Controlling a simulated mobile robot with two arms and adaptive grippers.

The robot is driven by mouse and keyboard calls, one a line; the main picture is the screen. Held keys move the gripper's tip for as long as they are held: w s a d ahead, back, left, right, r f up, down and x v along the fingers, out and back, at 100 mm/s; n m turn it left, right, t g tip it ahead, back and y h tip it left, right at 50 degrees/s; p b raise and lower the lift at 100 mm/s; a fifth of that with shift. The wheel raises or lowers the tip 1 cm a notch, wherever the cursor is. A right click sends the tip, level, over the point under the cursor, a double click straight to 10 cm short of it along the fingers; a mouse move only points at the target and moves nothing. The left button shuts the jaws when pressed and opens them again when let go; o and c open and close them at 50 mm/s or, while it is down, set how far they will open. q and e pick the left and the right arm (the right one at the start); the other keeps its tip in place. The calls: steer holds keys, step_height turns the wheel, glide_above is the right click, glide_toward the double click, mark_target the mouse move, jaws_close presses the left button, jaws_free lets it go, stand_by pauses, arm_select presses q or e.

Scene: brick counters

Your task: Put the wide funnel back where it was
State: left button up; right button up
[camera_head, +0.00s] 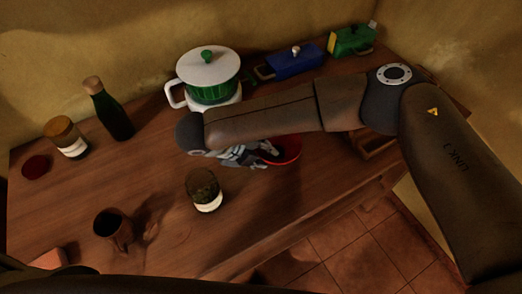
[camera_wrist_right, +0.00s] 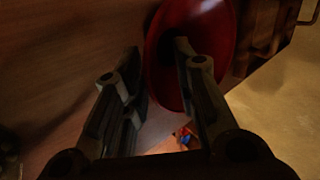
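The wide funnel looks to be the red, round, bowl-like thing (camera_head: 287,149) on the wooden counter, partly hidden behind my right arm and gripper. In the right wrist view the red funnel (camera_wrist_right: 190,30) fills the top middle. My right gripper (camera_head: 264,156) is at its left side. In the wrist view the fingers of my right gripper (camera_wrist_right: 155,62) are apart, one left of the red rim and one over the red inside. Whether they touch the rim, I cannot tell. My left gripper is not in view.
A green-and-white pot (camera_head: 210,88), a blue box (camera_head: 293,62) and a green box (camera_head: 352,40) stand along the back. A dark bottle (camera_head: 110,113), lidded jar (camera_head: 69,141), dark red disc (camera_head: 37,167), glass jar (camera_head: 204,190) and brown mug (camera_head: 113,228) stand left and front.

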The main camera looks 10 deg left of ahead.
steer(key=shift+a+r, duration=0.15)
steer(key=shift+r, duration=0.15)
steer(key=b+v, duration=0.3)
steer(key=v, duration=0.8)
steer(key=shift+s+a+r, duration=0.15)
steer(key=shift+s+r, duration=0.05)
steer(key=shift+r, duration=0.05)
